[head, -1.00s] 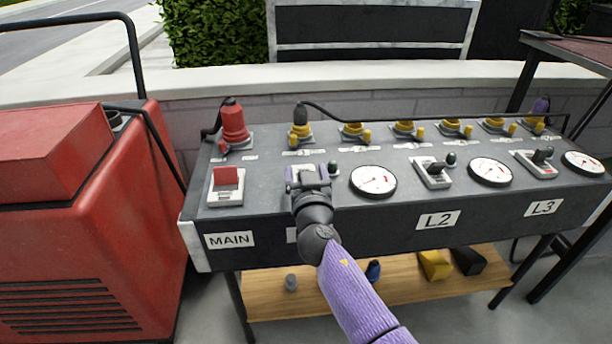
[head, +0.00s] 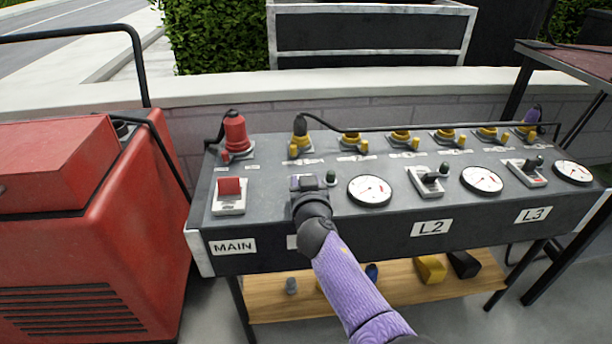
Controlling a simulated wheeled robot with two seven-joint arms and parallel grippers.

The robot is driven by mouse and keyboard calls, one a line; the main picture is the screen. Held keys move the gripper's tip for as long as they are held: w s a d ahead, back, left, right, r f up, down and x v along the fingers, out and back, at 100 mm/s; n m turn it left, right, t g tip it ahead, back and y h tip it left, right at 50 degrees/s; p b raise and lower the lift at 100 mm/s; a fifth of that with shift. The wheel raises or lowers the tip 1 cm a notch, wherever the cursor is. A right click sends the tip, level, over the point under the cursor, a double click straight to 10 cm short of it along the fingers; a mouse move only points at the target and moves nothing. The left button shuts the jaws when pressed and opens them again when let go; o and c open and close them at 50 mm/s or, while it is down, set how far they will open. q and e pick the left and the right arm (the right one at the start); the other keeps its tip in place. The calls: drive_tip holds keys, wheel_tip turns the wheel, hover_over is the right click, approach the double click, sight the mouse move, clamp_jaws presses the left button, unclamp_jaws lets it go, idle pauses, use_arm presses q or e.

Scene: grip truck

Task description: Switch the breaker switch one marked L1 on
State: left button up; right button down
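A dark grey breaker box (head: 275,262) stands on a bench frame. Its front labels read MAIN (head: 232,247), L2 (head: 430,228) and L3 (head: 533,215). The label between MAIN and L2 is almost wholly hidden behind my arm. My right gripper (head: 304,183) is over the panel spot above that label, between the red main switch (head: 229,187) and the first gauge. It covers the switch there, so the lever's position is hidden. The fingers are too hidden to tell open or shut. A small dark green knob (head: 331,177) shows just right of the gripper. My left gripper is not in view.
White gauges (head: 370,190) and the L2 switch (head: 431,180) lie to the right. A red socket (head: 236,135) and several yellow sockets (head: 350,141) line the back, with a black cable. A red machine (head: 90,230) stands close on the left. A wooden shelf (head: 400,290) is below.

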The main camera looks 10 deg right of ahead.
drive_tip(key=shift+w+r+g+p, duration=0.2)
drive_tip(key=shift+r+g+p, duration=0.25)
drive_tip(key=shift+g+p, duration=0.4)
drive_tip(key=shift+w+f+g, duration=0.1)
drive_tip(key=shift+w+g, duration=0.05)
drive_tip(key=shift+g, duration=0.2)
drive_tip(key=shift+w+f+g, duration=0.15)
drive_tip(key=shift+f+g, duration=0.05)
drive_tip(key=shift+g, duration=0.4)
drive_tip(key=shift+w+f+g, duration=0.15)
drive_tip(key=shift+g, duration=0.45)
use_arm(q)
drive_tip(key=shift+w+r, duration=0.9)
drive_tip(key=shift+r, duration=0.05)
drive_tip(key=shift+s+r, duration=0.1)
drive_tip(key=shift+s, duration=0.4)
use_arm(e)
drive_tip(key=shift+g, duration=0.3)
drive_tip(key=shift+c, duration=1.4)
unclamp_jaws()
drive_tip(key=shift+w, duration=0.1)
